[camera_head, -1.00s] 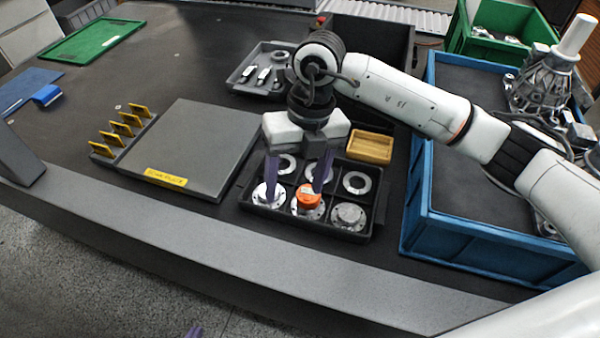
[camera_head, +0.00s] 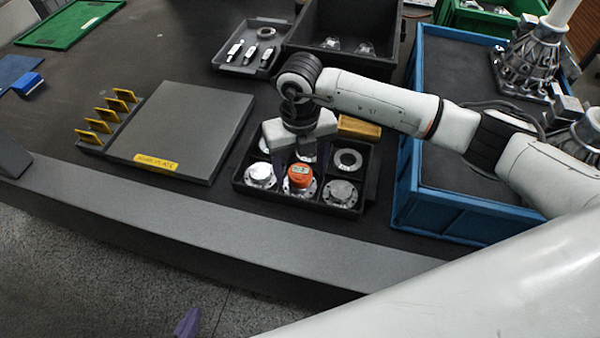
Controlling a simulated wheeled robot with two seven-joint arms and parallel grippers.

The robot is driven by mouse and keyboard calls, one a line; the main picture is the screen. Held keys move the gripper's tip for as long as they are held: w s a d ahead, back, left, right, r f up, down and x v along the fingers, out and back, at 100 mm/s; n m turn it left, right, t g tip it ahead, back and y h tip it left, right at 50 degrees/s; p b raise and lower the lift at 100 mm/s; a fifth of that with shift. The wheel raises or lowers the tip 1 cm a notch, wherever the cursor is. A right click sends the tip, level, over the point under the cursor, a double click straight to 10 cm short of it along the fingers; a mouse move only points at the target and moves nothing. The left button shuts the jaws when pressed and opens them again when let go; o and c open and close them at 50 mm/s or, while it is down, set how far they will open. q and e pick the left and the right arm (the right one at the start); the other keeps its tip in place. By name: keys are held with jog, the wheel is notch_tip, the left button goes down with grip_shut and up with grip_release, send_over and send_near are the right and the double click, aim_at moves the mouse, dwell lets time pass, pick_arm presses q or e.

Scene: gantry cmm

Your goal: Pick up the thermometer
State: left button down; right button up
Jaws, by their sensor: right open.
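The thermometer appears to be the small round orange device with a greenish display (camera_head: 299,176). It sits on a metal flange in the front middle compartment of a black divided tray (camera_head: 296,204). My right gripper (camera_head: 299,160) is open, its purple fingers pointing down over the tray, just behind the orange device in the picture. Of my left gripper, only a purple fingertip (camera_head: 188,322) shows at the bottom edge.
Round metal flanges fill the other visible compartments. A blue crate (camera_head: 440,220) stands close on the right. A wooden block (camera_head: 358,128) and a grey tool tray (camera_head: 232,62) lie behind.

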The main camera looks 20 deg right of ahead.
jog(key=shift+f, duration=0.1)
jog(key=shift+c, duration=0.4)
jog(key=c, duration=1.1)
jog(key=shift+c, duration=0.4)
